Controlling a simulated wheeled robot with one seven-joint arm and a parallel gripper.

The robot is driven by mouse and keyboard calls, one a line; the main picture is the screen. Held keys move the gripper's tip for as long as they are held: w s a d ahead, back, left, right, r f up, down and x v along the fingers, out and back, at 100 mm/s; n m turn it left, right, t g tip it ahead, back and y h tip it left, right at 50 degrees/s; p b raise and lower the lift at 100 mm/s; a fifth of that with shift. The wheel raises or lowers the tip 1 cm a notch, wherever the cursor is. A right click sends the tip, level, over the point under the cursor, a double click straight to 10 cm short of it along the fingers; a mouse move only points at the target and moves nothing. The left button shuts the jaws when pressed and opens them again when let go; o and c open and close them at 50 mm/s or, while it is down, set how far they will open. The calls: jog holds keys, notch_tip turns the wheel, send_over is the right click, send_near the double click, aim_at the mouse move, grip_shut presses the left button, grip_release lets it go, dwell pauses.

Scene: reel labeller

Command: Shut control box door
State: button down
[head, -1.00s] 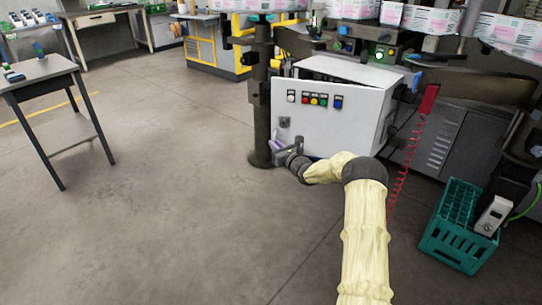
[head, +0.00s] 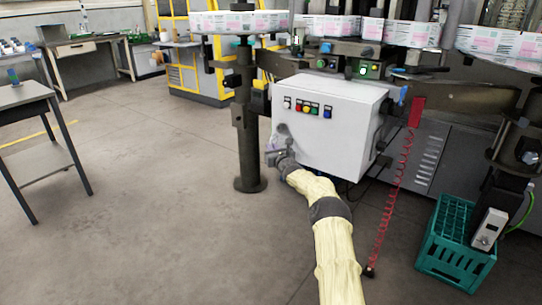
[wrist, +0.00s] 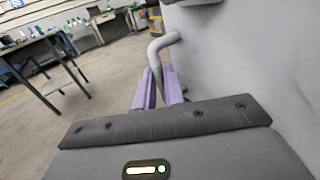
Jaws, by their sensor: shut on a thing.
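The white control box (head: 345,95) hangs on the machine. Its door (head: 310,150) carries a row of coloured buttons and now lies against the box front, with no clear gap along the top edge; I cannot tell if it is latched. My gripper (head: 272,147) is at the door's left edge. In the wrist view my gripper (wrist: 160,88) has its purple fingers shut on the bent grey door handle (wrist: 164,42). The door face (wrist: 235,65) fills the right of that view.
A dark post (head: 246,130) stands just left of the box. A red coiled cable (head: 395,190) hangs to the right. A teal crate (head: 455,245) stands on the floor at the right. A small table (head: 30,100) is at the left, with open floor between.

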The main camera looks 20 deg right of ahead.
jog(key=shift+w+a+r, duration=0.1)
jog(key=shift+w+a, duration=0.25)
jog(key=shift+w, duration=0.2)
jog(key=c, duration=1.5)
grip_release()
jog(key=shift+w, duration=0.15)
jog(key=shift+d, duration=0.15)
jog(key=s+p, duration=0.3)
jog(key=s, duration=1.4)
jog(key=shift+s+d, duration=0.15)
jog(key=shift+s, duration=0.1)
